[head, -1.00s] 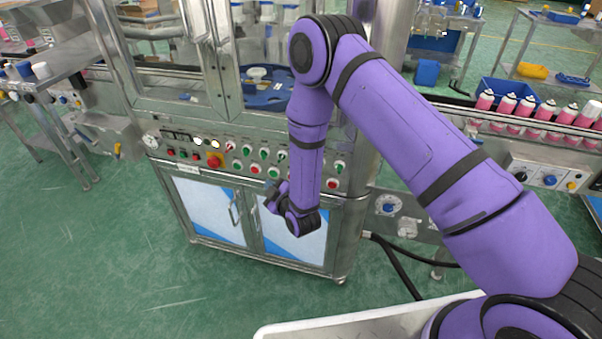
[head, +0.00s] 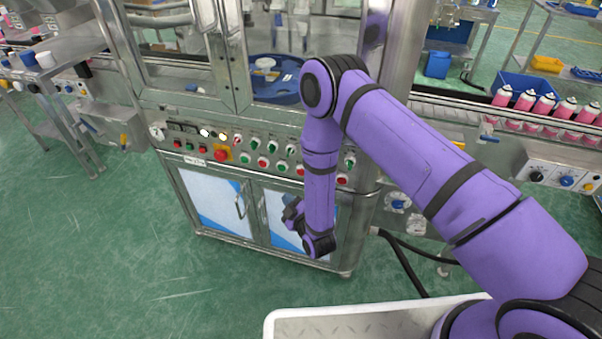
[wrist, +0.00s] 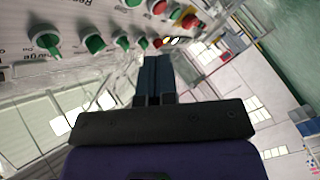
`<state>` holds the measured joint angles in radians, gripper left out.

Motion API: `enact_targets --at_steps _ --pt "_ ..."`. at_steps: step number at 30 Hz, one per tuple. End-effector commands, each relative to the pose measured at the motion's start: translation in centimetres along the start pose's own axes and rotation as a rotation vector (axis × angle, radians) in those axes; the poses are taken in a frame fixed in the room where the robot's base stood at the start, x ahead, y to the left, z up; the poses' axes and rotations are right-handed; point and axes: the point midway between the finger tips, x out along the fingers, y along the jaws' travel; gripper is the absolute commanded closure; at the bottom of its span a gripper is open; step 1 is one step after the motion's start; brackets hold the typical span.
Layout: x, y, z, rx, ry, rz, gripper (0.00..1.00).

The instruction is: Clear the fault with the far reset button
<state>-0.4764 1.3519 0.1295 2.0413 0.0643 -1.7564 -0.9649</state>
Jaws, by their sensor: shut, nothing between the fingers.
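The control panel (head: 232,147) on the front of the metal crimping machine carries red and green buttons, green knobs, two lit white lamps (head: 213,134) and a large red button on a yellow base (head: 221,155). The labels are too small to tell which is the far reset button. One red button (head: 342,179) shows at the panel's right end, beside my forearm. My gripper (head: 290,211) is below the panel, in front of the cabinet doors, touching no button. In the wrist view its fingers (wrist: 156,67) are together and empty, with green knobs (wrist: 94,43) to their left.
Below the panel are cabinet doors (head: 213,200) with protruding handles. To the right a conveyor carries pink cans (head: 525,101). Black hoses (head: 400,262) run along the floor at the machine's right corner. Green floor (head: 110,250) lies clear at the left.

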Motion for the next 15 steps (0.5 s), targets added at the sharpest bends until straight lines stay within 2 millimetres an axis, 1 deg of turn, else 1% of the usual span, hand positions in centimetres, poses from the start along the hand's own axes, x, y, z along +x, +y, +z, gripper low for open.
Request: enact_targets --at_steps 15 --pt "4.2 3.2 3.0 -0.001 -0.001 0.004 1.0"
